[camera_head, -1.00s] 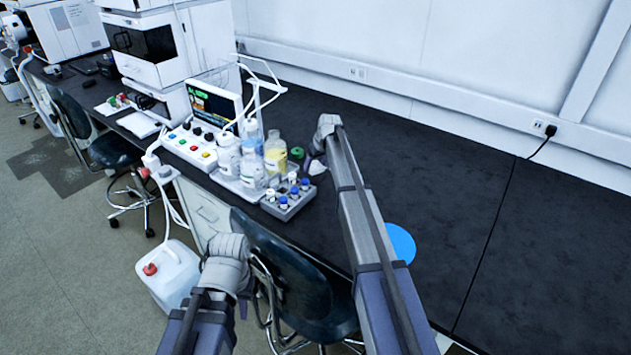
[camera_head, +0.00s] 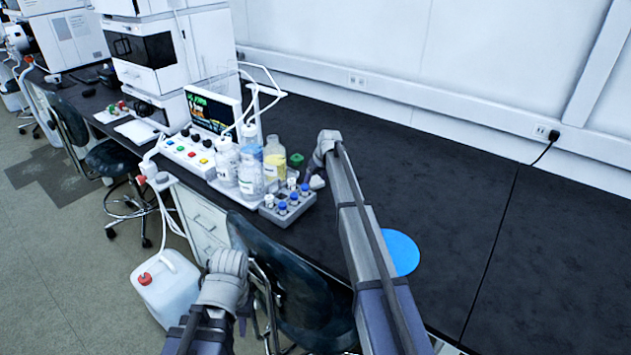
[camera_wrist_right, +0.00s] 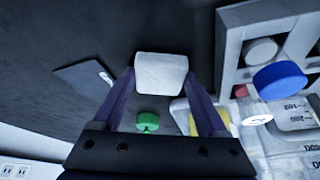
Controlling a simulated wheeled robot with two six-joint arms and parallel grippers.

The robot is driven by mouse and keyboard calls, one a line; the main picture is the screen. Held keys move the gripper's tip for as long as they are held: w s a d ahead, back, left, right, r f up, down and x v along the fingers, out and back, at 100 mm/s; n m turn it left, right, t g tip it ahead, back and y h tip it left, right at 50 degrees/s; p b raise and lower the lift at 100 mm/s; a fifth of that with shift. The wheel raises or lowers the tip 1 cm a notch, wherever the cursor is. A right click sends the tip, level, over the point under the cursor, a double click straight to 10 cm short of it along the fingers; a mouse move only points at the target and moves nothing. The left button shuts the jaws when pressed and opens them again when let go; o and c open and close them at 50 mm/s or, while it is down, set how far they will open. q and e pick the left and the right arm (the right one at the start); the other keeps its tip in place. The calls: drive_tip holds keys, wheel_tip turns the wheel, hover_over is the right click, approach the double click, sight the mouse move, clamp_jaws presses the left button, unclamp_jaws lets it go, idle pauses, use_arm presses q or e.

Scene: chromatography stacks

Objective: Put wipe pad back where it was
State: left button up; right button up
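The wipe pad is a small white block (camera_wrist_right: 161,73), seen in the right wrist view between the fingertips of my right gripper (camera_wrist_right: 160,80), with a finger against each side. In the head view the pad (camera_head: 317,182) shows at the tip of my right gripper (camera_head: 312,177), just right of the grey vial rack (camera_head: 287,208). Whether the pad touches the bench is hard to tell. My left gripper (camera_head: 226,268) is low in the head view, in front of the bench near the chair; its fingers are not clear.
Bottles (camera_head: 250,176) and a green-capped item (camera_head: 296,160) stand close left of my right gripper. A round blue mat (camera_head: 402,254) lies right of my right arm. A dark flat piece (camera_wrist_right: 88,78) lies near the pad.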

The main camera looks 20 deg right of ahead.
drive_tip(key=o, duration=0.4)
drive_tip(key=shift+c, duration=0.2)
drive_tip(key=shift+r, duration=0.1)
drive_tip(key=p+v, duration=1.1)
drive_tip(key=v, duration=0.1)
